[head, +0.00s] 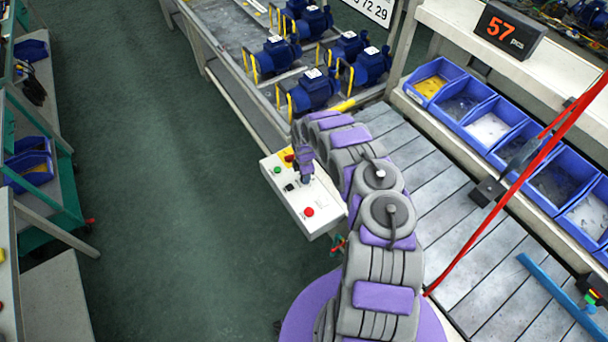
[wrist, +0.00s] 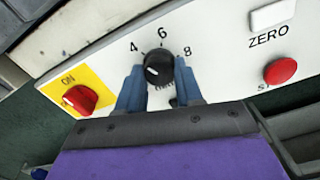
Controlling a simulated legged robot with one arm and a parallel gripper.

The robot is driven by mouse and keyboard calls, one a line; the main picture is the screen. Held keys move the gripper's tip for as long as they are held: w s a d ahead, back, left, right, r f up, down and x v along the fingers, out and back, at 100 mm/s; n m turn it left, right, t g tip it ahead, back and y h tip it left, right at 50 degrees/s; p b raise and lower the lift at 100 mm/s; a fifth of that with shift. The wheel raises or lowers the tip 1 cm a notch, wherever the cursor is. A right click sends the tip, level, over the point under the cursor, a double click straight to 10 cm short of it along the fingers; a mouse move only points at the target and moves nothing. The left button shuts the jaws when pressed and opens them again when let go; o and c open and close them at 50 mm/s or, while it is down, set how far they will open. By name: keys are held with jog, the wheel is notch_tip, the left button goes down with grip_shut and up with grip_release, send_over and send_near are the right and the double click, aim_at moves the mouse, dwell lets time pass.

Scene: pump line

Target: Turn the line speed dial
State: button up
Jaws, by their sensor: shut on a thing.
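The line speed dial (wrist: 158,68) is a black round knob on a white control panel (wrist: 215,40), with the numbers 4, 6 and 8 around it. Its white pointer mark faces the lower left in the wrist view. My gripper (wrist: 158,82) has its two blue fingers on either side of the dial, shut on it. In the head view the control box (head: 315,215) stands left of my arm, and my gripper (head: 305,175) is over its upper part. The dial is hidden there by my gripper.
A red switch (wrist: 80,98) marked ON on a yellow plate, a white ZERO button (wrist: 283,12) and a red button (wrist: 280,71) sit near the dial. Blue pumps (head: 315,90) stand behind the box. Green floor (head: 150,180) is clear at left.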

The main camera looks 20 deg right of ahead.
jog(key=shift+d, duration=0.15)
jog(key=o, duration=1)
jog(key=shift+d, duration=0.1)
jog(key=shift+o, duration=0.2)
jog(key=shift+r, duration=0.1)
notch_tip(320, 180, up, 17)
jog(key=shift+w, duration=0.1)
